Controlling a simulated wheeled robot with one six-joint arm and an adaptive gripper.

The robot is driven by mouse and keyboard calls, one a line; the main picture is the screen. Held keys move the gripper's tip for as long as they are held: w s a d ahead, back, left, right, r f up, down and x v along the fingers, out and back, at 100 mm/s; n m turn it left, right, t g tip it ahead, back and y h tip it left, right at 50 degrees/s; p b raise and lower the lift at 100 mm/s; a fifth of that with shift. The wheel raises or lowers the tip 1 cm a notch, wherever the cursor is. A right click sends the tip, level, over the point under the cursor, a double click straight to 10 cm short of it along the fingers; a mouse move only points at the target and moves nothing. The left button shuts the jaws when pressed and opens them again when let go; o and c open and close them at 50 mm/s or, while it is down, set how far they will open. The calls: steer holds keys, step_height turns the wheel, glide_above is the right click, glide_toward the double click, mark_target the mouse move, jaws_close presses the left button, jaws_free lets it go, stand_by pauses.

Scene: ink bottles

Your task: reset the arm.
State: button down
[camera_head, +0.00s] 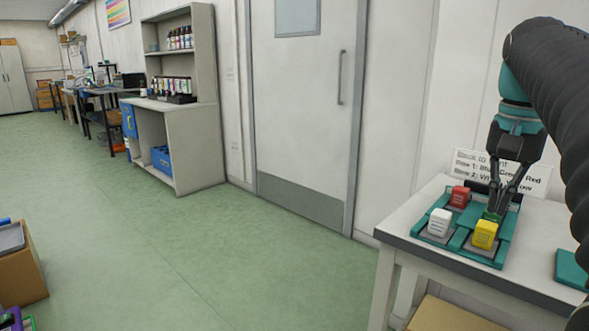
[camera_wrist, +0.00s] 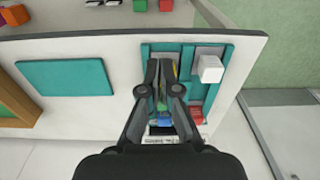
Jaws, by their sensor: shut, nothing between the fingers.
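My gripper (camera_head: 494,211) hangs from my arm at the right of the head view, shut and empty, with its fingertips low over the teal tray (camera_head: 462,251). The tray holds a red block (camera_head: 460,196), a white block (camera_head: 439,222) and a yellow block (camera_head: 485,234). A green piece (camera_head: 491,216) shows just under the fingertips; whether they touch is unclear. In the wrist view, my gripper (camera_wrist: 166,75) covers most of the yellow block. The white block (camera_wrist: 210,68) and red block (camera_wrist: 196,114) are to its right. A blue piece (camera_wrist: 164,122) shows between the fingers.
A sign with row labels (camera_head: 520,172) stands behind the tray. The tray sits on a white table (camera_head: 412,232), with a teal mat (camera_wrist: 65,91) beside it. A closed door (camera_head: 300,110) and a shelf with bottles (camera_head: 190,130) lie beyond. The green floor (camera_head: 190,250) between is open.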

step_height(320, 180, down, 10)
steer(key=w+a+n+t, duration=0.1)
steer(key=w+n+t, duration=0.1)
steer(key=s+a+f+n+t, duration=0.3)
steer(key=s+a+f+n, duration=0.3)
steer(key=s+a+f, duration=0.6)
steer(key=shift+s+a+f, duration=0.35)
steer(key=shift+s+a, duration=0.7)
steer(key=shift+a, duration=0.65)
